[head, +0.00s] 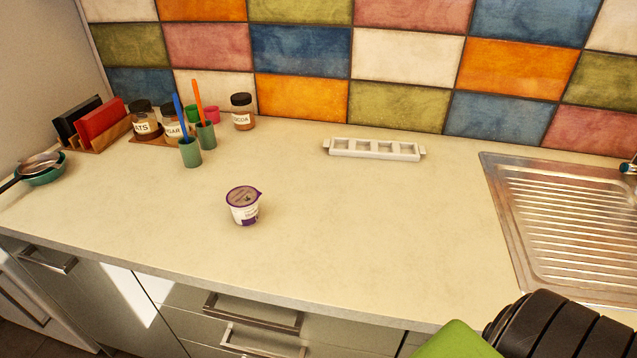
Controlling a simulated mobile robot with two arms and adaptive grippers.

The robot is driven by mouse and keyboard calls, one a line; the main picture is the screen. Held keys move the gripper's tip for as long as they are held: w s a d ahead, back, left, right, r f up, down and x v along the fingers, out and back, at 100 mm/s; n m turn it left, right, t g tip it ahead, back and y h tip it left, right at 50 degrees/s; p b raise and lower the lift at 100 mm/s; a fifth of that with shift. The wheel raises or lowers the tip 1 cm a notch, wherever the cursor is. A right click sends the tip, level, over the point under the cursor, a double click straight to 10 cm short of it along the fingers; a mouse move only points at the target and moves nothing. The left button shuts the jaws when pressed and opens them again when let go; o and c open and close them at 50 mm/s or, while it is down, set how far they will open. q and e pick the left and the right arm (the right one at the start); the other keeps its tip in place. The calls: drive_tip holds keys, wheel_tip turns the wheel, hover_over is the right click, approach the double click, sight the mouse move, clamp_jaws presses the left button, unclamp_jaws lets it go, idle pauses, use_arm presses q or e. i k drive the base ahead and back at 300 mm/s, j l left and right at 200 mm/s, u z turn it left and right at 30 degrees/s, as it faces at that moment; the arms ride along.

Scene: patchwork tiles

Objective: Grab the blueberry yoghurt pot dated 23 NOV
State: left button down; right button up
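One small yoghurt pot (243,212) stands upright on the pale counter, left of the middle in the head view. It is white with purple around the lower part and has a greyish-purple lid with a pull tab. The print on it is too small to read, so I cannot tell its flavour or date. Neither gripper touches it. A black and green part of my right arm shows at the bottom right corner, but its fingers are out of frame. My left gripper is not in view.
A white slotted tray (375,156) lies near the tiled wall. Two green cups (190,153) with toothbrush-like sticks, labelled jars (242,112) and a wooden rack (97,133) stand at the back left. A bowl (42,170) is far left; a metal sink (575,230) is right. Counter around the pot is clear.

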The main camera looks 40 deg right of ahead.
sight(242, 201)
drive_tip(key=z, duration=0.6)
drive_tip(key=k+u, duration=0.25)
drive_tip(key=k, duration=0.25)
drive_tip(key=k+j+u, duration=0.25)
drive_tip(key=k, duration=0.2)
drive_tip(key=k+j+u, duration=0.25)
drive_tip(key=k, duration=0.2)
drive_tip(key=l, duration=0.1)
